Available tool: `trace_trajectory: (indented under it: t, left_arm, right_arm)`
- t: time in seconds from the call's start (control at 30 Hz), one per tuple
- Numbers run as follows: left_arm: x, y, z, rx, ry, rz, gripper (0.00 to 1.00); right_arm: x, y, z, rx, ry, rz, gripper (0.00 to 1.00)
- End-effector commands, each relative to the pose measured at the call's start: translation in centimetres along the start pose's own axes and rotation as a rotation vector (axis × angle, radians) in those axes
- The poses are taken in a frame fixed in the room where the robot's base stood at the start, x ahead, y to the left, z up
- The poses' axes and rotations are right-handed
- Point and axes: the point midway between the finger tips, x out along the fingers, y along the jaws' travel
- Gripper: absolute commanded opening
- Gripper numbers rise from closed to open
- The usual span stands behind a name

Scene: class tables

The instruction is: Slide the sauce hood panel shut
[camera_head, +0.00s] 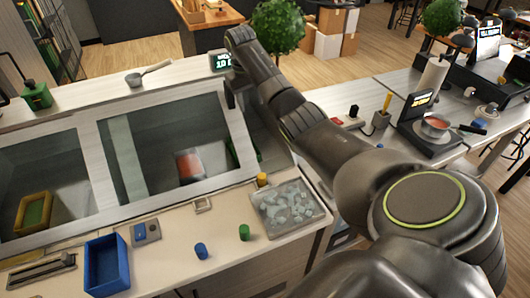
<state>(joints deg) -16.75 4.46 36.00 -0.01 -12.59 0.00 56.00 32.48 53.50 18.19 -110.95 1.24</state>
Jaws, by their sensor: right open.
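The sauce hood has a pale frame and dark see-through panels. One large panel (160,125) is in the middle of the head view, and another panel (62,165) is at the left. I cannot tell how far either stands open. My right arm reaches in from the lower right across the hood's right side. My right gripper (231,93) is at the upper right corner of the middle panel, small and partly hidden by my own wrist. It is open, and I cannot tell whether it touches the frame. My left gripper is not in view.
A red item (188,166) shows behind the glass. On the front ledge are a blue bin (106,266), a blue cup (201,251), a green cup (244,232) and a tray of clear pieces (287,207). A ladle (134,79) lies on the hood top.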

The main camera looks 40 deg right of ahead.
Motion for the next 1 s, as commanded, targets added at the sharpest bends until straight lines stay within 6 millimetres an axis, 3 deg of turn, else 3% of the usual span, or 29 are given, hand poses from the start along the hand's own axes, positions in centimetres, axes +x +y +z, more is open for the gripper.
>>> trace_trajectory:
  t: [0.6,1.0]
  left_arm:
    - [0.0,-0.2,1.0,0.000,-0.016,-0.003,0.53]
    - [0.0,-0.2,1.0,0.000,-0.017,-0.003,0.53]
  right_arm:
    - [10.3,-3.1,6.0,-0.106,0.047,0.058,0.45]
    - [14.3,-4.7,10.2,-0.150,0.077,0.065,0.45]
